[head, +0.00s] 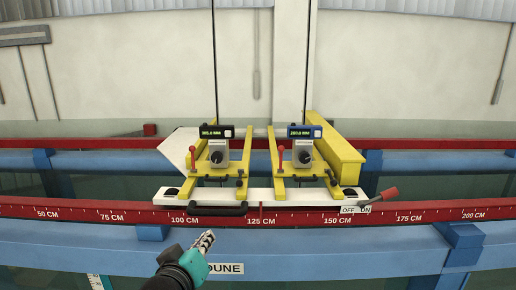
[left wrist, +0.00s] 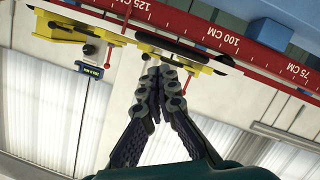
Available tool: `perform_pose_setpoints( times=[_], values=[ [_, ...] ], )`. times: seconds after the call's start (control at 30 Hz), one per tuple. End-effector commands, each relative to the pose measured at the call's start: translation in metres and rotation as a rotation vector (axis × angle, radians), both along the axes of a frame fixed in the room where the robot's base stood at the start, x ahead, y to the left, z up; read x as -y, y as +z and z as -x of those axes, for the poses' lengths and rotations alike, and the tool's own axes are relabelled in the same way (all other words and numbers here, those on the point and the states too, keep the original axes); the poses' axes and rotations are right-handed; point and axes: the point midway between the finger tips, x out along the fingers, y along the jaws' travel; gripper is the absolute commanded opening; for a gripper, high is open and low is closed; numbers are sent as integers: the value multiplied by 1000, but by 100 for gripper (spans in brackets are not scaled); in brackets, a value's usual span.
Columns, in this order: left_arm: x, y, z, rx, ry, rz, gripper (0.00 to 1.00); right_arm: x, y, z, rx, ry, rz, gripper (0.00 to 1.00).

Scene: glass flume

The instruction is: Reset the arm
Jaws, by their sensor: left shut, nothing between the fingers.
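My left gripper (head: 204,242) is shut and empty. In the head view it is at the bottom, left of the middle, in front of the blue beam and partly over the "DUNE" label (head: 227,268). In the left wrist view its two dark fingers (left wrist: 151,68) meet at the tips, with the carriage's black handle behind them. The carriage (head: 262,197) is a white plate with yellow frames on the red rail. The gripper looks apart from it. My right gripper is in neither view.
The red rail (head: 110,212) carries a centimetre scale. A lever with a red grip (head: 388,194) stands by an OFF/ON label at the carriage's right end. Two gauges with displays (head: 216,131) sit on the carriage. A blue beam (head: 350,250) runs across the front.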

Motion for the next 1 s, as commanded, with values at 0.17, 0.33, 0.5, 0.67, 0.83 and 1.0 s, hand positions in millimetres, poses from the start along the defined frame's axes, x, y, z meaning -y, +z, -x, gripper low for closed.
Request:
perform_pose_setpoints(
  times=[0.17, 0.33, 0.5, 0.67, 0.83, 1.0],
  values=[
    [-6, -41, 5, -45, 0, -46, 0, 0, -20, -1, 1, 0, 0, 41],
    [-15, -96, 13, -112, -2, -112, 0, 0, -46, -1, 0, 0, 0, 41],
    [-26, -172, 28, -207, -16, -200, 0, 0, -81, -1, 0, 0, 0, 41],
    [-41, -282, 55, -349, -54, -318, 0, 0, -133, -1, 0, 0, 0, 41],
    [-55, -394, 94, -511, -125, -437, 0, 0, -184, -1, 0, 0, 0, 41],
    [-61, -451, 120, -606, -184, -502, 0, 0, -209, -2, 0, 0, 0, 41]
  ],
)
